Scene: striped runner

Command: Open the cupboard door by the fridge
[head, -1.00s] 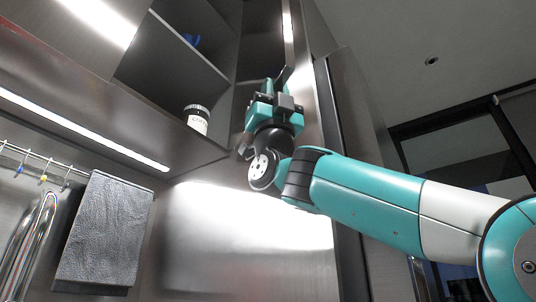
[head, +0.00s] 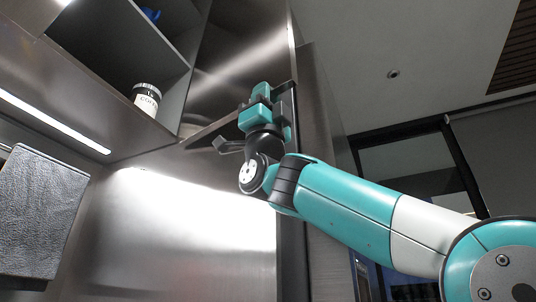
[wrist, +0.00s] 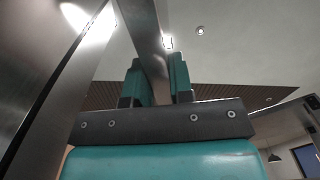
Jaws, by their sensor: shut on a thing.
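The cupboard door (head: 243,50) is a tall brushed steel panel beside the open shelves in the head view. Its lower edge slants out from the cabinet, so it appears ajar; how far I cannot tell. My gripper (head: 272,92) is at the door's right edge, shut on a long bar-like handle. In the wrist view the handle (wrist: 146,35) runs up between the two teal fingers of my gripper (wrist: 155,80). A steel panel fills the left of that view. The inside of the cupboard is hidden.
Open shelves (head: 120,45) hold a white jar (head: 146,99) with a dark lid and a blue item (head: 151,14). A dark towel (head: 40,215) hangs at the left. A tall steel side panel (head: 322,110) stands right of the gripper. Open room lies farther right.

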